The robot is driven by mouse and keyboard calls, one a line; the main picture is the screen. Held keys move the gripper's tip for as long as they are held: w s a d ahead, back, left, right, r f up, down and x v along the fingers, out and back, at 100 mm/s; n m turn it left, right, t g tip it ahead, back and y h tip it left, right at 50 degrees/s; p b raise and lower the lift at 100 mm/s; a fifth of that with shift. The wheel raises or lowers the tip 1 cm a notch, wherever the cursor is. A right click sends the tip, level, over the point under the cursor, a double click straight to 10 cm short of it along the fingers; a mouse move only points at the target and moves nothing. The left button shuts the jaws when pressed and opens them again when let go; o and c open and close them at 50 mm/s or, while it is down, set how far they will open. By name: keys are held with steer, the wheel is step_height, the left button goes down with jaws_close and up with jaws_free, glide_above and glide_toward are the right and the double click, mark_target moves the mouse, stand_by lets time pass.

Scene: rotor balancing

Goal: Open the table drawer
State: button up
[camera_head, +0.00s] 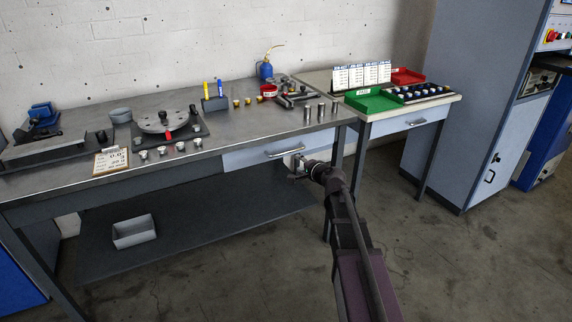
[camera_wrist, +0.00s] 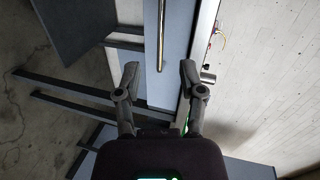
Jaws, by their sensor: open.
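The table drawer (camera_head: 245,158) has a pale blue front under the right part of the long workbench top and looks shut. Its metal bar handle (camera_head: 285,151) runs along the front. In the wrist view the handle (camera_wrist: 161,35) stands as an upright bar ahead of my gripper, in line with the gap between the fingers. My gripper (camera_wrist: 160,72) is open and empty, its two fingertips apart. In the head view my gripper (camera_head: 297,166) is just below and right of the handle, close to the drawer front. No contact shows.
The workbench top (camera_head: 240,110) carries a round rotor fixture (camera_head: 165,119), a blue oil can (camera_head: 265,68) and metal cylinders (camera_head: 321,113) near its right edge. A smaller side table has another drawer (camera_head: 405,125) and a green tray (camera_head: 374,102). A grey bin (camera_head: 134,232) sits on the lower shelf.

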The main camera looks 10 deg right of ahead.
mark_target(286, 152)
steer(key=shift+w+d+f+m+t+h+b, duration=0.15)
steer(key=shift+w+d+f+m+t+b, duration=0.1)
steer(key=shift+w+d+m, duration=0.15)
steer(key=shift+w+d+f+m+t+h+b, duration=0.15)
steer(key=shift+w+d+m+b, duration=0.1)
steer(key=shift+w+d+m, duration=0.15)
steer(key=b+x, duration=0.2)
steer(key=x, duration=1.1)
steer(key=shift+w+a+b, duration=0.15)
steer(key=shift+w+b, duration=0.2)
steer(key=shift+b, duration=0.05)
jaws_close()
